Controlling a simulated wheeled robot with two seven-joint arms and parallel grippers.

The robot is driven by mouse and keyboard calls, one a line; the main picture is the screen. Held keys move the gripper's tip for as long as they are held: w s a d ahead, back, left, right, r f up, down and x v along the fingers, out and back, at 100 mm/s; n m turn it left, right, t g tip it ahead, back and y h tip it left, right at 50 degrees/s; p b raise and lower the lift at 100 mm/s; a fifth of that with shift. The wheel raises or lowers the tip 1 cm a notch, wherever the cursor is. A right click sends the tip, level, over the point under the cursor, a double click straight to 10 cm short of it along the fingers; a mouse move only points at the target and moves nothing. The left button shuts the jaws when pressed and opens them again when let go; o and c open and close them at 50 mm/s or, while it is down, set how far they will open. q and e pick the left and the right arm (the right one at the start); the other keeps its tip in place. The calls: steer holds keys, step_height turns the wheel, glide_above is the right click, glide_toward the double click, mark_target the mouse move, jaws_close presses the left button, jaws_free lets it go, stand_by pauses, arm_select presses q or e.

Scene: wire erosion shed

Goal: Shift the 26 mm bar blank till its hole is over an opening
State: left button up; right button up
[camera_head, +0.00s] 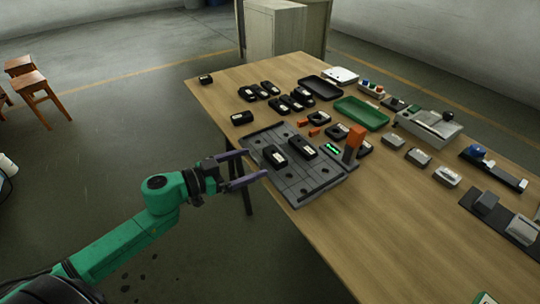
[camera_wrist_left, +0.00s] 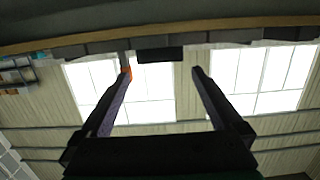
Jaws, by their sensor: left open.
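A grey plate (camera_head: 318,187) with round openings lies at the table's near left edge. Two black blocks with white labels lie on it: a left one (camera_head: 275,157) and a right one (camera_head: 303,147). The labels are too small to read, so I cannot tell which is the 26 mm bar blank. Whether a hole sits over an opening is not visible. My left gripper (camera_head: 254,164) is open and empty beside the plate's left edge, apart from both blocks. In the left wrist view its fingers (camera_wrist_left: 161,71) stand wide, with a dark block shape (camera_wrist_left: 160,54) beyond them. My right gripper is not in view.
Several black blocks (camera_head: 290,102) lie behind the plate. A green tray (camera_head: 361,114) and a black tray (camera_head: 319,87) lie farther back. The table's front right area (camera_head: 390,220) is clear.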

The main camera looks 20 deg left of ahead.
mark_target(281, 153)
arm_select(q)
steer(key=x, duration=1.1)
steer(key=shift+w+d, duration=0.2)
steer(key=shift+w, duration=0.15)
jaws_close()
